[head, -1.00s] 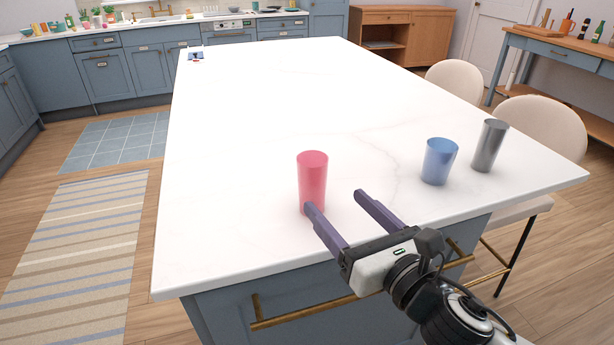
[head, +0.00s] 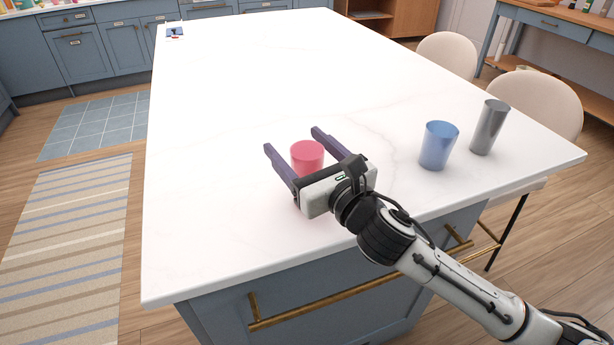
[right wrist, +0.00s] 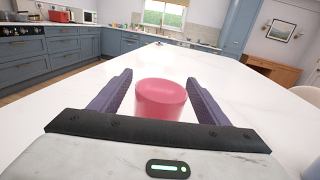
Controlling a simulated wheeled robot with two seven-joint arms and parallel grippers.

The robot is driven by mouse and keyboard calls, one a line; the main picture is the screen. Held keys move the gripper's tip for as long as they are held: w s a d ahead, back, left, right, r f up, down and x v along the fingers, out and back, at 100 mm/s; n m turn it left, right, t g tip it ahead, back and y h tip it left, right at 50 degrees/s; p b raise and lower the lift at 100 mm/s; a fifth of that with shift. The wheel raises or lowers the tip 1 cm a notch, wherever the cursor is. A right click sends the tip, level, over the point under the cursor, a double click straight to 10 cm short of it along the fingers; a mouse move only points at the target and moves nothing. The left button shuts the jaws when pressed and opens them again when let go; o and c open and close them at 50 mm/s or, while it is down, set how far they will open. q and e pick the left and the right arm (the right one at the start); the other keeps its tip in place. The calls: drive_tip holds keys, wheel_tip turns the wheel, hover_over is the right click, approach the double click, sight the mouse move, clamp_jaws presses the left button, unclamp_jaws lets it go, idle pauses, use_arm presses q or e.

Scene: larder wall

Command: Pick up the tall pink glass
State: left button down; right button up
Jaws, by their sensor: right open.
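The tall pink glass (head: 307,156) stands upright on the white island top, near its front edge. My right gripper (head: 291,139) is open, with one purple finger on each side of the glass. In the head view the gripper's body hides the lower part of the glass. In the right wrist view the pink glass (right wrist: 161,100) shows between the two fingers (right wrist: 160,85), with a gap visible on each side. My left gripper is not in view.
A blue glass (head: 438,145) and a grey metallic tumbler (head: 489,127) stand to the right on the island top (head: 230,90). A small dark blue item (head: 175,32) lies at the far left corner. The middle and back are clear. Cream chairs (head: 535,105) stand at the right side.

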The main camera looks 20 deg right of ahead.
drive_tip(key=shift+w, duration=0.45)
drive_tip(key=c, duration=1.7)
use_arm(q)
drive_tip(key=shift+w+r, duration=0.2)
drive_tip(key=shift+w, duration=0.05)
